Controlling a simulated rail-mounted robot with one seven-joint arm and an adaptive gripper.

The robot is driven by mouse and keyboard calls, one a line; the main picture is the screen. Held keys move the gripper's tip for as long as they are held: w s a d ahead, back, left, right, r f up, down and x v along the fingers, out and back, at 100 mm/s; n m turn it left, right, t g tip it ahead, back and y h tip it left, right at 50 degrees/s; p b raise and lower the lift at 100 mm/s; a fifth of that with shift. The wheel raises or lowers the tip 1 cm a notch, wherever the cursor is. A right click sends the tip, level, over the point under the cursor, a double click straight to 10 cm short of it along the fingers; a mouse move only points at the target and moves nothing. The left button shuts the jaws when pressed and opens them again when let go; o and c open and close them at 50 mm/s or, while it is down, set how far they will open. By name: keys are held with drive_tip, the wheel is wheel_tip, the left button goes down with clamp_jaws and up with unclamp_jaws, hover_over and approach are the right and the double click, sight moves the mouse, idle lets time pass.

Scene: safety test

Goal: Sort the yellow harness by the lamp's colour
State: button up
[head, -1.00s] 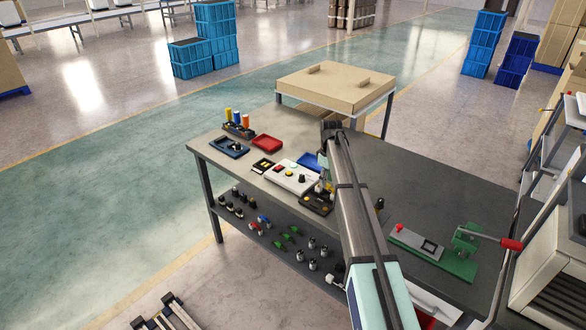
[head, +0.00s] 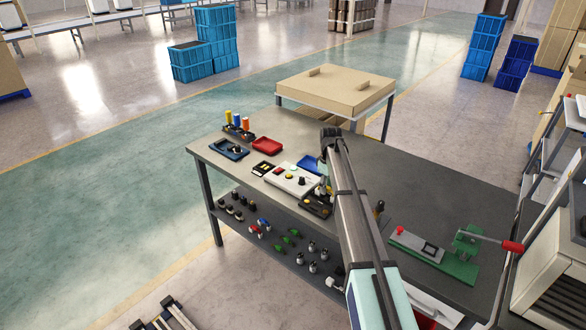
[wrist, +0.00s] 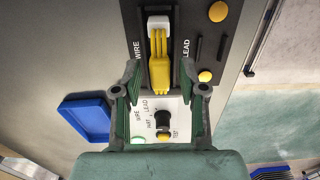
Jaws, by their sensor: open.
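The yellow harness (wrist: 159,66) has a white connector (wrist: 158,22) at its far end. It lies in a dark fixture (wrist: 207,48) marked WIRE and LEAD, on the bench. My gripper (wrist: 160,80) is open, with one finger on each side of the harness in the wrist view; I cannot tell if they touch it. Below is a white test box (wrist: 181,122) with a black knob (wrist: 163,119) and a green-lit ring, the lamp perhaps, partly behind the left finger. The box (head: 292,180) also shows in the head view, where my arm partly hides the fixture (head: 316,207).
A blue tray (wrist: 84,116) lies beside the test box. A red tray (head: 267,146) and a dark blue tray (head: 229,151) with parts stand further left. A green lever press (head: 462,262) stands at right. The lower shelf holds several small parts.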

clamp_jaws()
drive_tip(key=shift+r+p, duration=1.5)
drive_tip(key=shift+r, duration=1.8)
drive_tip(key=shift+f, duration=0.1)
